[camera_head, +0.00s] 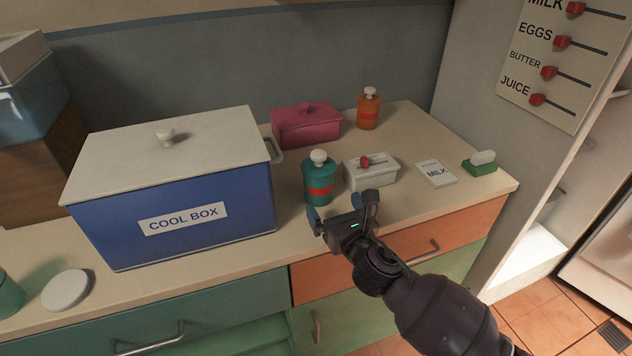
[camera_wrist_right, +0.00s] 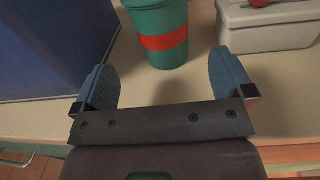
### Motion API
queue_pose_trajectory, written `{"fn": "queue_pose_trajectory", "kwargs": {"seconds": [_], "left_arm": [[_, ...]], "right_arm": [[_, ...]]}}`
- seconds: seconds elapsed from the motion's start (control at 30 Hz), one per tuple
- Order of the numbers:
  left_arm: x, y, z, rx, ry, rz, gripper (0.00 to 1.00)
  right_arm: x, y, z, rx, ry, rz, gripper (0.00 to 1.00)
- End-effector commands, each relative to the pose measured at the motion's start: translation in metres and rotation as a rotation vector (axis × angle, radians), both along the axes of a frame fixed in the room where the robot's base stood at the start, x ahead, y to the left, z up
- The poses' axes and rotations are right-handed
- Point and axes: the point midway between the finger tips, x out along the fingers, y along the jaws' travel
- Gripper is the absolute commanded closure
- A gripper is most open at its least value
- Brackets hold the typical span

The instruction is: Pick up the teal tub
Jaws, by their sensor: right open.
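The teal tub (camera_head: 319,185) is a round container with a red band and a white knob on top. It stands upright on the counter, between the blue cool box and a white box. My right gripper (camera_head: 341,208) is open and empty, just in front of the tub near the counter's front edge. In the right wrist view the tub (camera_wrist_right: 161,25) shows beyond the gap between the open fingers (camera_wrist_right: 162,88), apart from both; its top is cut off there. My left gripper is not in view.
The cool box (camera_head: 180,190) stands close on the left. The white box (camera_head: 371,172) with a red knob is close on the right. A pink box (camera_head: 305,127) and orange bottle (camera_head: 368,110) stand behind. A milk card (camera_head: 436,173) and green holder (camera_head: 480,165) lie right.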

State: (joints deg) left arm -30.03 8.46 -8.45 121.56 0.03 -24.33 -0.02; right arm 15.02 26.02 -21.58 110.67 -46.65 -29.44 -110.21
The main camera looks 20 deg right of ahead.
Motion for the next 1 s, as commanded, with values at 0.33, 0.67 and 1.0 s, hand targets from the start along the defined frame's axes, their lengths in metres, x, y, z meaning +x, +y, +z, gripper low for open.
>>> {"fn": "queue_pose_trajectory", "kwargs": {"seconds": [0.33, 0.67, 1.0], "left_arm": [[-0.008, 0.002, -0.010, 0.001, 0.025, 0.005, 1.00], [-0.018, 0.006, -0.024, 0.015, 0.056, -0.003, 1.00], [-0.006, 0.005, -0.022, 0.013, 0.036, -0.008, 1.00]], "right_arm": [[0.036, 0.003, -0.001, 0.004, 0.002, 0.000, 0.01], [0.069, 0.003, -0.003, 0.006, 0.005, 0.000, 0.01], [0.089, 0.005, 0.000, 0.006, 0.003, 0.000, 0.01]]}}
